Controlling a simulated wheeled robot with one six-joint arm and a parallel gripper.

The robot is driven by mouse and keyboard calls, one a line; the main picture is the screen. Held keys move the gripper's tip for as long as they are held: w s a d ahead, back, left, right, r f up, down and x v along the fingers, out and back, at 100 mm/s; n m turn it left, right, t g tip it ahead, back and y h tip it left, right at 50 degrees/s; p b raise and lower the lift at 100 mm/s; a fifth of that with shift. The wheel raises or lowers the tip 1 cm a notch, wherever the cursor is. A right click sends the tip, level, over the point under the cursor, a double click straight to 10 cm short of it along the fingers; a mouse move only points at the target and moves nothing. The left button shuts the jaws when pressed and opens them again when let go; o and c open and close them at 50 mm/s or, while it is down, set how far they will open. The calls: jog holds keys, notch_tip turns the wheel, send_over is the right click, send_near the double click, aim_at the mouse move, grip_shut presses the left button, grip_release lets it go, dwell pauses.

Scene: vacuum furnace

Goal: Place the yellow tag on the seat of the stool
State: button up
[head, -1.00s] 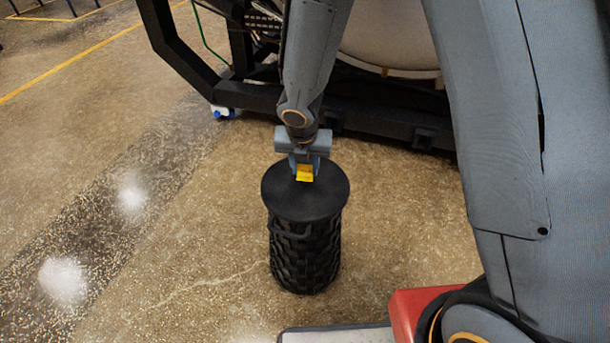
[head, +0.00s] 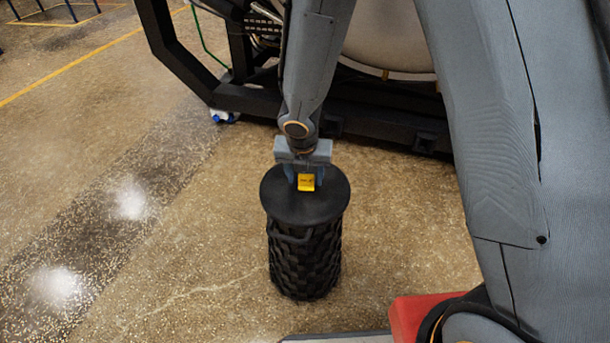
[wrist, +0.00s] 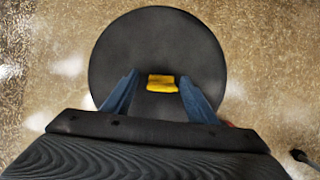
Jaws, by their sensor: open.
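The yellow tag (head: 306,182) appears at the round black seat of the stool (head: 280,205), a little behind the seat's middle in the head view. In the wrist view the tag (wrist: 162,83) lies between the fingertips over the dark seat (wrist: 155,35), with a gap on each side. My gripper (head: 305,178) is open, its blue fingers low over the seat. The wrist view shows both fingers (wrist: 160,88) spread either side of the tag. I cannot tell whether the fingertips touch the seat.
The black frame of the furnace (head: 380,130) stands just behind the stool. A small blue and white caster (head: 224,116) is at its foot. The speckled floor (head: 150,250) left of the stool is clear.

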jog(key=d+p+v, duration=0.1)
jog(key=p+v, duration=0.6)
jog(key=v, duration=0.5)
jog(key=s+d+r+m+g, duration=0.1)
jog(key=s+d+r+m, duration=0.35)
jog(key=m, duration=0.45)
jog(key=s+d+r+m+g, duration=0.1)
jog(key=s+d+r+m, duration=0.2)
jog(key=d+r+m, duration=0.45)
jog(key=s+d+r+m+g+y, duration=0.1)
jog(key=s+r+m, duration=0.3)
jog(key=s+m, duration=0.7)
jog(key=m, duration=0.6)
jog(key=shift+d, duration=0.15)
jog(key=shift+r, duration=0.1)
